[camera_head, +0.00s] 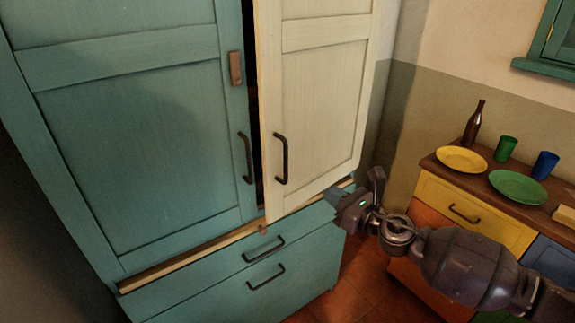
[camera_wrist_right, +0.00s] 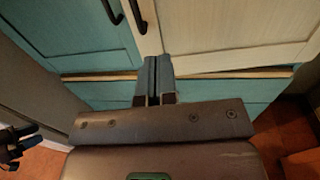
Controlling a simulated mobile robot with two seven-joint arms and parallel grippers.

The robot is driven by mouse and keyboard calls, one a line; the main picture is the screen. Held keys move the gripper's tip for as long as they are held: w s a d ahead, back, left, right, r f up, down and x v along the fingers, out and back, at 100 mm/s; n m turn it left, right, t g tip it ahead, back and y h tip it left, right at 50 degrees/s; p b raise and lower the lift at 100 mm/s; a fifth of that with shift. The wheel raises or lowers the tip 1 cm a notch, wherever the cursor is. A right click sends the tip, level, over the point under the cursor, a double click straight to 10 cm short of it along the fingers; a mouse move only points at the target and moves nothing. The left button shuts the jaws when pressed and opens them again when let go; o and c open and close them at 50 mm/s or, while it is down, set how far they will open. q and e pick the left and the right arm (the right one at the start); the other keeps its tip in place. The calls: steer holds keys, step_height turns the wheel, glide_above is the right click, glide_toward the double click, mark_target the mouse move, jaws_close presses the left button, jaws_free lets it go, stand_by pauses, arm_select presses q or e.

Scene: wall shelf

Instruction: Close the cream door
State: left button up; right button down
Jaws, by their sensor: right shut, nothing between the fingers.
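The cream door (camera_head: 318,100) is the right-hand door of a tall teal cupboard. It stands slightly ajar, with a dark gap between its left edge and the teal door (camera_head: 140,130). It has a black handle (camera_head: 281,160) near its left edge. My right gripper (camera_head: 336,194) is beside the lower right part of the cream door, fingers together and empty. In the right wrist view the shut fingers (camera_wrist_right: 154,64) point at the lower edge of the cream door (camera_wrist_right: 225,30); I cannot tell whether they touch it. A dark part at that view's left edge may be my left gripper (camera_wrist_right: 18,142).
Teal drawers (camera_head: 270,262) with black handles are below the doors. A brown latch (camera_head: 236,68) sits on the teal door. On the right, a coloured chest holds a yellow plate (camera_head: 461,159), a green plate (camera_head: 518,188), cups and a bottle (camera_head: 474,125). Red tiled floor shows between.

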mark_target(289, 167)
steer(key=b+x, duration=0.1)
steer(key=x, duration=1.3)
steer(key=shift+s+a+r, duration=0.1)
steer(key=shift+a, duration=0.1)
steer(key=shift+w+a+r, duration=0.1)
steer(key=shift+w+a, duration=0.15)
steer(key=shift+w, duration=0.05)
steer(key=shift+m+t+h, duration=0.8)
steer(key=shift+m+h, duration=0.1)
steer(key=x, duration=0.4)
steer(key=shift+a, duration=0.3)
steer(key=shift+r, duration=0.15)
steer(key=shift+r, duration=0.2)
steer(key=shift+d+f, duration=0.1)
